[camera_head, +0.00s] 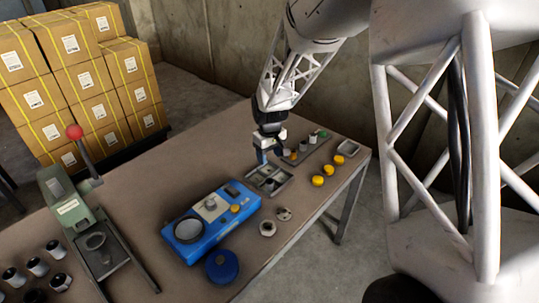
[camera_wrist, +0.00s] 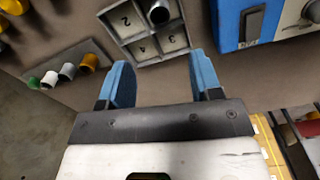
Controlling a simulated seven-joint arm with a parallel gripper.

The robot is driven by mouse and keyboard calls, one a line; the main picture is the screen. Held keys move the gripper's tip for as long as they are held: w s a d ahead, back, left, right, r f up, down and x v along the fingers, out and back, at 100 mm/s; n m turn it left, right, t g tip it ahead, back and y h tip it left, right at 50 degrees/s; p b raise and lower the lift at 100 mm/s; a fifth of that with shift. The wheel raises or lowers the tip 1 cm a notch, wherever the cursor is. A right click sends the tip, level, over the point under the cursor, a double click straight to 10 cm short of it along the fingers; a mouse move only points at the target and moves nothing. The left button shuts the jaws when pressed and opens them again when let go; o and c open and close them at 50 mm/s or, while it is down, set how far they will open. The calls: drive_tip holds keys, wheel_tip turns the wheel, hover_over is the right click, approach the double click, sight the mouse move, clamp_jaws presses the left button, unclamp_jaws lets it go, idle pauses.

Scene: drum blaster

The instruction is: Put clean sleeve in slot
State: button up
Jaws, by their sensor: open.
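My gripper (camera_head: 264,155) is open and empty above the back edge of a grey compartment tray (camera_head: 283,186). In the wrist view the two blue fingers (camera_wrist: 163,78) stand apart, with the tray (camera_wrist: 150,60) beyond their tips. The tray's visible compartments are marked 2, 3 and 4. A dark sleeve with a pale metal rim (camera_wrist: 158,12) stands in the remaining compartment, whose number I cannot see. Several dark sleeves with pale rims (camera_head: 38,267) stand at the table's left front. I cannot tell which sleeves are clean.
A blue device (camera_head: 187,249) with a round dial stands front-left of the tray, a blue round piece (camera_head: 221,266) before it. A green lever press (camera_head: 68,207) stands left. Yellow pieces (camera_head: 317,181) and a rack of small cylinders (camera_head: 303,155) lie to the tray's right.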

idle(0.3)
drive_tip(key=s+d+r+m, duration=0.2)
drive_tip(key=s+d+r, duration=0.3)
drive_tip(key=s+r, duration=0.4)
drive_tip(key=s+d+r+m+t, duration=0.1)
drive_tip(key=s+d+r, duration=0.2)
drive_tip(key=s, duration=0.6)
drive_tip(key=s+d+r+m, duration=0.2)
drive_tip(key=s+r, duration=0.3)
drive_tip(key=s, duration=0.5)
drive_tip(key=s+d+r+m+t, duration=0.1)
drive_tip(key=s+d+r, duration=0.3)
drive_tip(key=s, duration=0.6)
drive_tip(key=shift+m+t, duration=0.3)
drive_tip(key=shift+m, duration=0.2)
